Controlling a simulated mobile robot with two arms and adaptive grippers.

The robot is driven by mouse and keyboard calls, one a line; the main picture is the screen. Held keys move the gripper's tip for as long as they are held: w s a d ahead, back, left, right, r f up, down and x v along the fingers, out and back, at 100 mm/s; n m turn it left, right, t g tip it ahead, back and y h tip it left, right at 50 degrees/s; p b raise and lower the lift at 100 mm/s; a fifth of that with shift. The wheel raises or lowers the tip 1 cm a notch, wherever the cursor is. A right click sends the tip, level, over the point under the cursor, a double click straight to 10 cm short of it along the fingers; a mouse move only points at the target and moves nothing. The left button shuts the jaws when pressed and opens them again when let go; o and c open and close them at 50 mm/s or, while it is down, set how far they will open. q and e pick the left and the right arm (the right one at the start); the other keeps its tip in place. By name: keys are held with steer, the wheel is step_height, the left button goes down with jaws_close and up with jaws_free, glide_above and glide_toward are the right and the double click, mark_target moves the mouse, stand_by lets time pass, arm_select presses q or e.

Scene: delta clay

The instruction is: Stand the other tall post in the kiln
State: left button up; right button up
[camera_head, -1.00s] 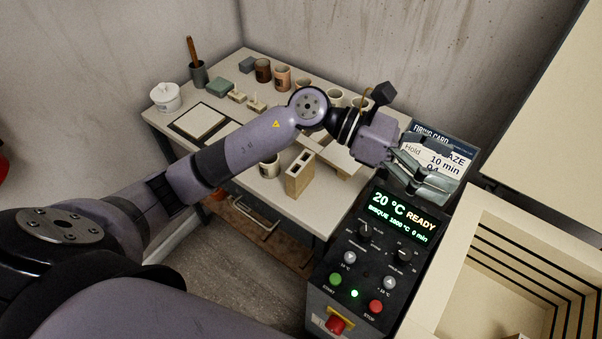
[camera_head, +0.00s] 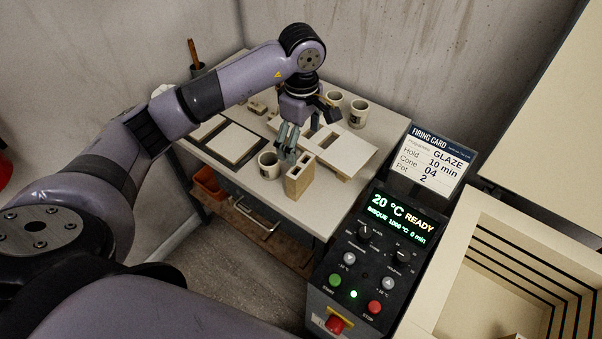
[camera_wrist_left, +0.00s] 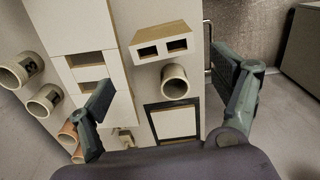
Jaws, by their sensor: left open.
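A tall beige post (camera_head: 298,182) with two square holes in its top stands upright on the table near its front edge. In the left wrist view the post (camera_wrist_left: 162,44) shows between and beyond my spread fingers. My left gripper (camera_head: 287,154) is open and empty, pointing down just above and behind the post, apart from it in the left wrist view (camera_wrist_left: 163,75). The open kiln (camera_head: 463,239) is at the lower right, with dark grooves along its inner wall. A small beige corner (camera_head: 515,336) shows inside at the bottom edge; the rest is cut off. My right gripper is out of view.
A mug (camera_head: 268,165) stands close beside the post. Pale slabs (camera_head: 346,145) lie behind it, and more mugs (camera_head: 358,113) stand at the back. The control panel (camera_head: 378,250) and firing card (camera_head: 437,160) stand between table and kiln.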

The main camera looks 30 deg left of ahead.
mark_target(301, 164)
arm_select(q)
step_height(301, 164, down, 7)
steer(key=shift+p, duration=0.8)
steer(key=shift+s+d+f+p, duration=0.1)
steer(key=shift+f+p, duration=0.3)
steer(key=shift+f, duration=0.15)
step_height(301, 164, down, 4)
steer(key=shift+s+r+p, duration=0.1)
steer(key=shift+r+p, duration=0.1)
steer(key=shift+p, duration=0.55)
steer(key=shift+f, duration=0.4)
steer(key=c, duration=1.1)
steer(key=shift+c, duration=0.7)
steer(key=shift+r, duration=0.15)
